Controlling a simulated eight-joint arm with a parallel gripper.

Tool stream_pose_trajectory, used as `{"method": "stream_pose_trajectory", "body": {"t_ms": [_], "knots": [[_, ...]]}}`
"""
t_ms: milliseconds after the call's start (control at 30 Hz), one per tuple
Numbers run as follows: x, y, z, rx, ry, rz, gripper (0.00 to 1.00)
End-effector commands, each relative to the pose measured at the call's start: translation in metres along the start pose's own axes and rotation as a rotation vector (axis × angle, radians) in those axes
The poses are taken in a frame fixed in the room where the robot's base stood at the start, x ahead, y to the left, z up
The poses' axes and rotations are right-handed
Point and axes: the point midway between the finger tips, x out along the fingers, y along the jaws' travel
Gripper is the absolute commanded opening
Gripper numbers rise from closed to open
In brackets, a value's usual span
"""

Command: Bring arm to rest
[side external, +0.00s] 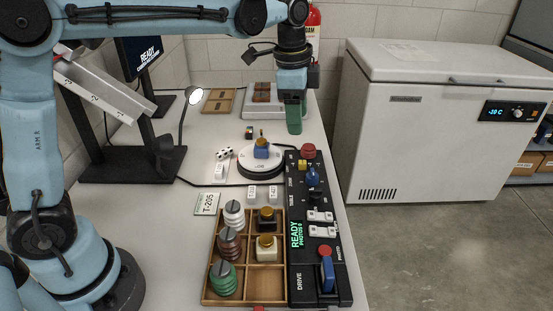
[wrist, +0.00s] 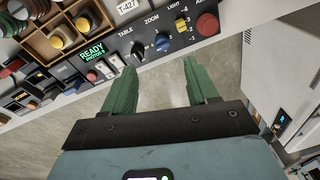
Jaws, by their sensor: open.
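My gripper (side external: 294,116) hangs from the raised arm, its green fingers pointing down near the table's right edge, beyond the control panel (side external: 296,270). In the wrist view my gripper (wrist: 158,75) has its two green fingers spread apart with nothing between them. The panel's row of knobs lies past the fingertips in that view. I see no contact between the fingers and anything else in either view.
A wooden compartment tray (side external: 204,296) holds several jars and spools. A round white turntable (side external: 262,172) bears a blue item with a yellow top. A display (side external: 145,50) and lamp (side external: 194,96) stand behind. A white freezer (side external: 405,140) stands right, across open floor.

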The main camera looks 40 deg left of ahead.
Motion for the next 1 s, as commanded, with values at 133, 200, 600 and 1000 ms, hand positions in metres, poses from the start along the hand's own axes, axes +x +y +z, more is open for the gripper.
{"method": "stream_pose_trajectory", "body": {"t_ms": [133,200,600,1000], "knots": [[-0.012,0.018,0.026,-0.172,0.056,-0.068,0.58],[-0.015,0.026,0.037,-0.254,0.085,-0.097,0.58],[-0.004,0.081,0.101,-0.710,0.294,-0.229,0.58],[0.023,0.110,0.132,-0.966,0.444,-0.274,0.58]]}}
